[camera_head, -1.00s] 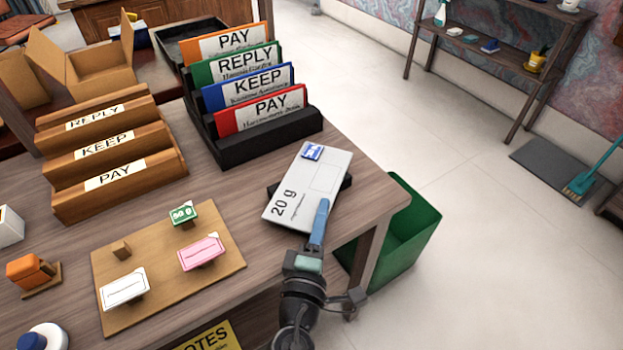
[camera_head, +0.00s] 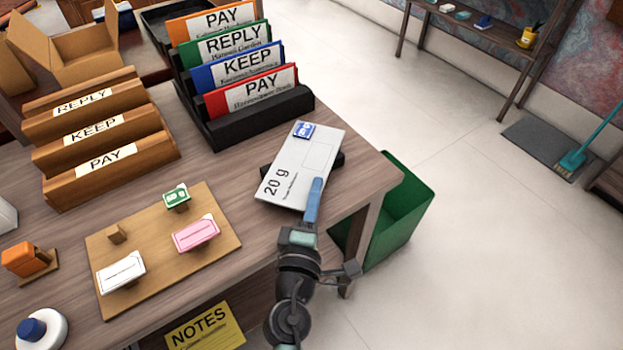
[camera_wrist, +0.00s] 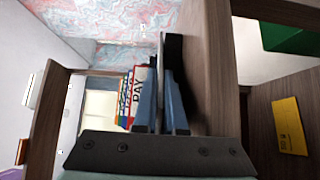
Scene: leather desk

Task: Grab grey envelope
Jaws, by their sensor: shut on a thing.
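The grey envelope (camera_head: 292,176), marked "20 g" with a blue stamp, lies over a dark stand (camera_head: 336,161) at the desk's right end. My gripper (camera_head: 314,184) reaches it from the near edge, with a blue finger over its near right edge. In the wrist view my gripper (camera_wrist: 161,98) has one blue finger on each side of the envelope (camera_wrist: 161,65), seen edge-on, and is shut on it. The dark stand shows close beside the envelope there. I cannot tell whether the envelope still touches the stand.
A black rack with PAY, KEEP and REPLY cards (camera_head: 262,125) stands behind the envelope. A wooden sorter (camera_head: 110,160) is at left. A board (camera_head: 160,262) holds small cards on stands. A green bin (camera_head: 408,215) stands beyond the desk's right edge.

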